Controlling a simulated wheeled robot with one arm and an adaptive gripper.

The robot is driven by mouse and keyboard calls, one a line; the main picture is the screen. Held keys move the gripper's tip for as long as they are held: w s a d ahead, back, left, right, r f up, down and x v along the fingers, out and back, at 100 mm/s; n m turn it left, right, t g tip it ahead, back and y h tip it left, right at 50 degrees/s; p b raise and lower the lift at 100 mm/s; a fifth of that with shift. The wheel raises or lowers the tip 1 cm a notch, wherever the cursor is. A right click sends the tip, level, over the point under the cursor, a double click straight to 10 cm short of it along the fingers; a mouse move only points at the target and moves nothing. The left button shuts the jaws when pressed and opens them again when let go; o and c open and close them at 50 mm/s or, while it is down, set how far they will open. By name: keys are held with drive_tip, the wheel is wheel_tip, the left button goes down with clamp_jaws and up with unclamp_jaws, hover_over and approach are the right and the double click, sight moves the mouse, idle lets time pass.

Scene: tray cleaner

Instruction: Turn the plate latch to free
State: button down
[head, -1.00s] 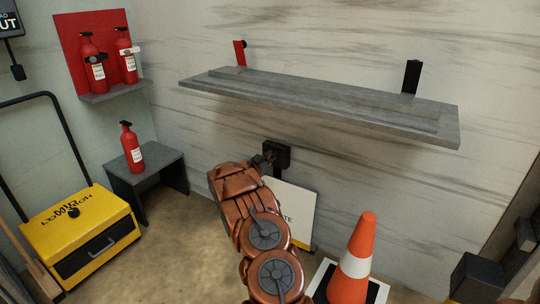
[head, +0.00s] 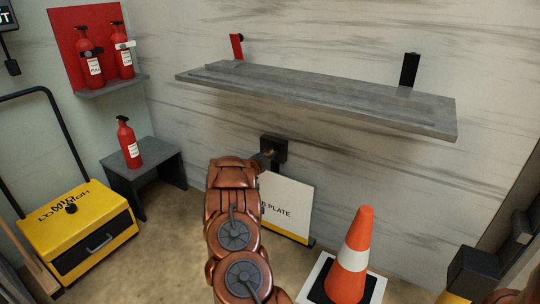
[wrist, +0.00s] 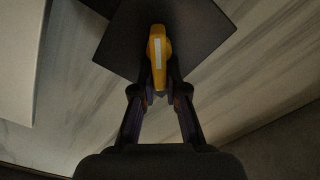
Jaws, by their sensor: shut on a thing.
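The plate latch has a square black base (head: 281,150) on the wall below the shelf. Its yellow handle (wrist: 158,47), with a pale stripe, shows in the wrist view in front of the black base (wrist: 195,35). The base looks tilted there and the handle points along my gripper's line. My gripper (wrist: 160,88) is shut on the lower end of the handle. In the head view my gripper (head: 265,160) reaches the latch and my arm hides most of the handle. A white plate with printed lettering (head: 288,208) leans against the wall below the latch.
A grey shelf (head: 330,100) juts from the wall above the latch. An orange cone (head: 352,255) stands right of my arm. A grey stand with a red extinguisher (head: 128,143) and a yellow box (head: 80,225) are at the left.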

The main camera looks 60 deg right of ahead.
drive_tip(key=m+b, duration=0.2)
drive_tip(key=f+m+b, duration=0.1)
drive_tip(key=m+b, duration=0.4)
drive_tip(key=shift+s+f+m, duration=0.25)
drive_tip(key=shift+s+m, duration=0.05)
drive_tip(key=shift+m, duration=0.1)
drive_tip(key=shift+b, duration=0.3)
drive_tip(key=c, duration=1.2)
unclamp_jaws()
drive_tip(key=shift+a, duration=0.1)
drive_tip(key=a, duration=1.1)
drive_tip(key=shift+s+a, duration=0.25)
drive_tip(key=shift+a, duration=0.15)
